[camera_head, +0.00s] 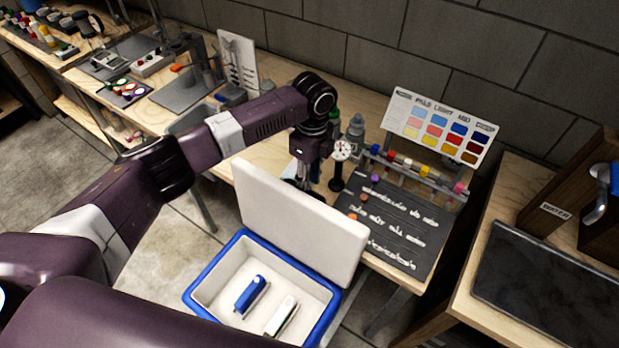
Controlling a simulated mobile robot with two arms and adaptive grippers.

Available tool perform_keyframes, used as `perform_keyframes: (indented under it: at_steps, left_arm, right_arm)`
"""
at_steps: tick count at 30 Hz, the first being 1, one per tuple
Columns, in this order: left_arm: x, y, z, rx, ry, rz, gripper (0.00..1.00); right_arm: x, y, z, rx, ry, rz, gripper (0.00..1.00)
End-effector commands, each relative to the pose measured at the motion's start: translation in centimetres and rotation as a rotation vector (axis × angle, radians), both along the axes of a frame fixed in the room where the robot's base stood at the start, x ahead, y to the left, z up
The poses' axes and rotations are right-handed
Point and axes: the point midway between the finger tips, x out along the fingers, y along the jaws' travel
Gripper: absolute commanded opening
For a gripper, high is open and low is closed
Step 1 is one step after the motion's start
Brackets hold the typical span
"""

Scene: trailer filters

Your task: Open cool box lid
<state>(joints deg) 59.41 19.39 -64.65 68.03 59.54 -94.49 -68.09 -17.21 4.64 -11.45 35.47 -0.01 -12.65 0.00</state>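The cool box (213,272) has a blue rim and white inside and stands on the floor in front of the bench. Its white lid (297,222) is raised, standing nearly upright and leaning back towards the bench edge. Inside lie a blue item (250,295) and a white item (281,316). My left gripper (301,186) points down just behind the lid's top edge. Its fingertips are partly hidden by the lid, so I cannot tell whether they are open or touching it. My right gripper is out of view.
The wooden bench (258,154) behind holds a dial gauge (341,152), a black board (393,236) with a row of coloured pieces, and a colour chart (437,127). A second table with a dark tray (550,285) stands at right. Clear floor (165,250) lies left of the box.

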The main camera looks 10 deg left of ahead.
Motion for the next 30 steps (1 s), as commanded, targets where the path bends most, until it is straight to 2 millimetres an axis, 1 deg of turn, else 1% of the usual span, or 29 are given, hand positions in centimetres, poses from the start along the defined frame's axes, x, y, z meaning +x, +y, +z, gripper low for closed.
perform_keyframes:
  at_steps: [8,30]
  left_arm:
    - [0.0,-0.2,-0.1,-0.002,0.001,-0.001,0.26]
    - [3.0,-1.2,4.1,-0.002,-0.002,0.001,0.26]
  right_arm:
    - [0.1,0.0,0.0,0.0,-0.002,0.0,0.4]
    - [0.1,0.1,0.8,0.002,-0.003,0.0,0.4]
